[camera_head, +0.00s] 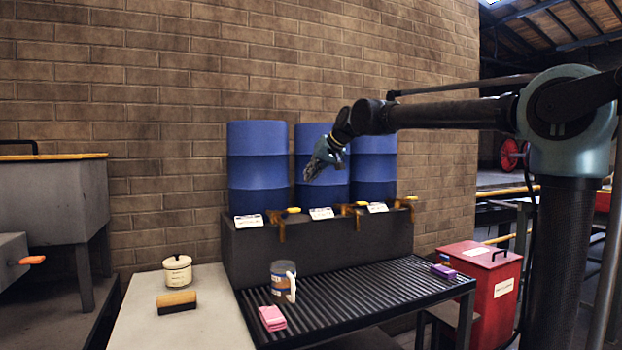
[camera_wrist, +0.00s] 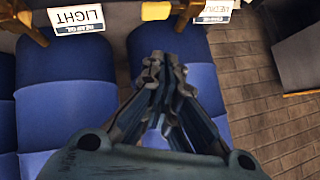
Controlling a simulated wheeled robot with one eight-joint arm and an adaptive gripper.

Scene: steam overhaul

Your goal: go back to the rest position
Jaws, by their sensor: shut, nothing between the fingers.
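My gripper (camera_head: 318,165) is raised in the air in the head view, in front of the middle blue drum (camera_head: 308,140) and well above the slatted rack. In the wrist view my gripper (camera_wrist: 165,65) has its fingers drawn together, with nothing held between them. My arm reaches in from the right and hides part of the middle and right drums. Blue drums (camera_wrist: 65,75) fill much of the wrist view behind the fingers.
A lidded pot (camera_head: 177,271) and brush (camera_head: 177,302) stand on the pale counter (camera_head: 200,330). A red bin (camera_head: 480,275) stands right. Taps line the dark ledge (camera_head: 240,250).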

